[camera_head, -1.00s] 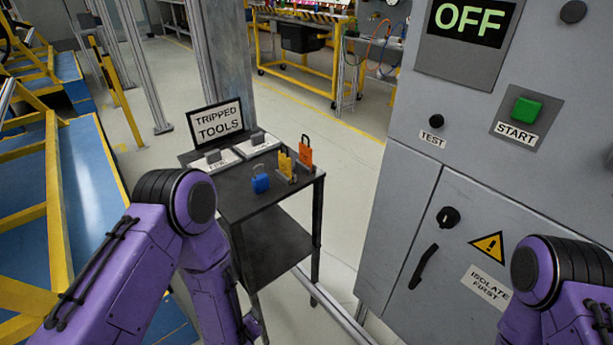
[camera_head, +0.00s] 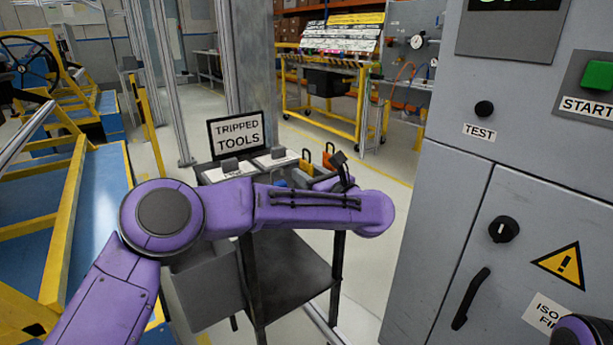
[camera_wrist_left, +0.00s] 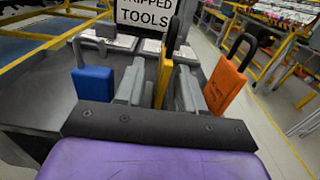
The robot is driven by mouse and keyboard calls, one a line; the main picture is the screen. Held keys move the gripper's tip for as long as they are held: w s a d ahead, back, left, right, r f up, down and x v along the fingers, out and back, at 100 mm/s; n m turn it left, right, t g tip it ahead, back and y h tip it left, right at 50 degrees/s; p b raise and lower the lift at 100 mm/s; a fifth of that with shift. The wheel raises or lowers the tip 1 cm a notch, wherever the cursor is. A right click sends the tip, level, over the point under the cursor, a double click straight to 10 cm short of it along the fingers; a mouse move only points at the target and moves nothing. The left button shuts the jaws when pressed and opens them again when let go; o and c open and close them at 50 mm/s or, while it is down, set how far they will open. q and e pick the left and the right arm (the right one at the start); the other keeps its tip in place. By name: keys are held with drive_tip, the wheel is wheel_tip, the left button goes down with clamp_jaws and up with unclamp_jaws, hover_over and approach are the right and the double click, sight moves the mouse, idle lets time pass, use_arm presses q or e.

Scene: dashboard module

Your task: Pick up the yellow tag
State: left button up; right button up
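The yellow tag (camera_wrist_left: 165,72), shaped like a padlock with a dark shackle, stands on the dark cart top. In the left wrist view my left gripper (camera_wrist_left: 160,76) is open, one grey finger on each side of the tag. I cannot tell whether either finger touches it. My right gripper is out of view; only a bit of purple arm shows at the bottom right.
A blue padlock (camera_wrist_left: 94,88) stands left of the gripper and an orange padlock (camera_wrist_left: 226,86) close on its right. Behind is a "TRIPPED TOOLS" sign (camera_head: 237,135) with white plates before it. A grey cabinet (camera_head: 445,200) rises right of the cart.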

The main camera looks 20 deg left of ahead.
sight(301, 165)
use_arm(q)
drive_tip(key=x, duration=0.3)
drive_tip(key=shift+w+f, duration=0.1)
drive_tip(key=shift+w, duration=0.05)
clamp_jaws()
drive_tip(key=shift+r, duration=0.55)
drive_tip(key=r, duration=0.3)
drive_tip(key=shift+s+d, duration=0.2)
drive_tip(key=shift+s, duration=0.05)
drive_tip(key=s+d+r, duration=0.5)
drive_tip(key=s+r, duration=0.4)
drive_tip(key=s, duration=0.3)
drive_tip(key=shift+s+p, duration=0.25)
drive_tip(key=shift+p, duration=0.05)
